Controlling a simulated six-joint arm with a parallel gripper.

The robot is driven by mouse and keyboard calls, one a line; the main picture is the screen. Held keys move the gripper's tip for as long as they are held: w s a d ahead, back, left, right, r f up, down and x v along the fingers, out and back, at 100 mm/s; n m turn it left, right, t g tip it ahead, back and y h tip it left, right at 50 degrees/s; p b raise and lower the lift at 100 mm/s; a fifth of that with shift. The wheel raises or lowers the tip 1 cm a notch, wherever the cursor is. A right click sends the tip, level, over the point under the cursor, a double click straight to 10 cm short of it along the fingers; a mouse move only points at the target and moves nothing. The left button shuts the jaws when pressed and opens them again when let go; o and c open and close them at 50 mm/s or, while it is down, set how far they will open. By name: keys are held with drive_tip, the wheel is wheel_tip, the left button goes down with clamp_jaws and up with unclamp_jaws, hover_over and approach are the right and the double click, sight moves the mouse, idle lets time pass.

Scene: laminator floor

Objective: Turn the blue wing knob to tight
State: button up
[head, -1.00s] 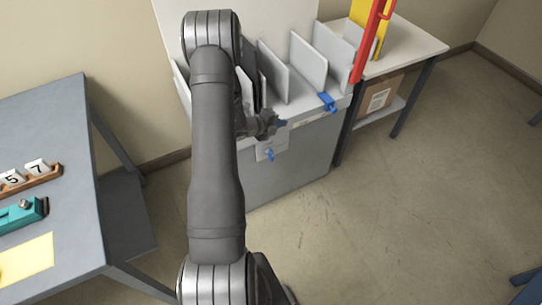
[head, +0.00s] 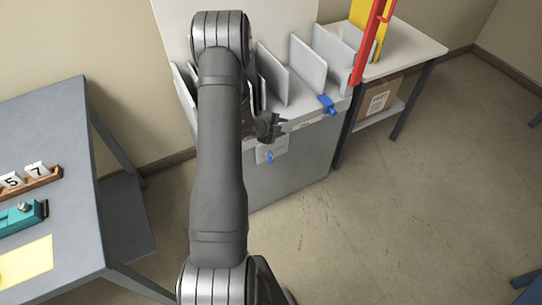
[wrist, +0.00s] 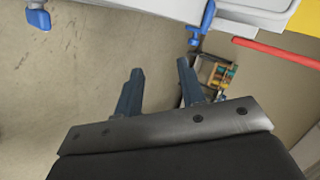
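A small blue wing knob (head: 269,157) sits on a pale plate (head: 280,146) on the front of the grey cabinet. A larger blue fitting (head: 327,105) is on the cabinet's top front edge, farther right. In the wrist view one blue part (wrist: 38,18) shows at upper left and the blue fitting (wrist: 201,24) near the top middle. My gripper (head: 277,128) is just above the plate in the head view, apart from the knob. In the wrist view my gripper (wrist: 160,68) is open and empty, its fingers pointing between the two blue parts. The knob's setting cannot be read.
Upright grey dividers (head: 308,62) stand on the cabinet. A red bar (head: 371,42) rises at its right, beside a white-topped table (head: 415,45) with a box (head: 378,99) below. A grey table (head: 60,130) is at left. The floor in front is clear.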

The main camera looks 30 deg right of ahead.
drive_tip(key=f+n+y, duration=0.1)
drive_tip(key=n+y, duration=0.1)
drive_tip(key=n, duration=0.3)
drive_tip(key=n+t+y, duration=0.2)
drive_tip(key=n+y, duration=0.7)
drive_tip(key=n, duration=1.5)
approach(271, 154)
drive_tip(key=x, duration=1)
drive_tip(key=shift+f, duration=0.2)
clamp_jaws()
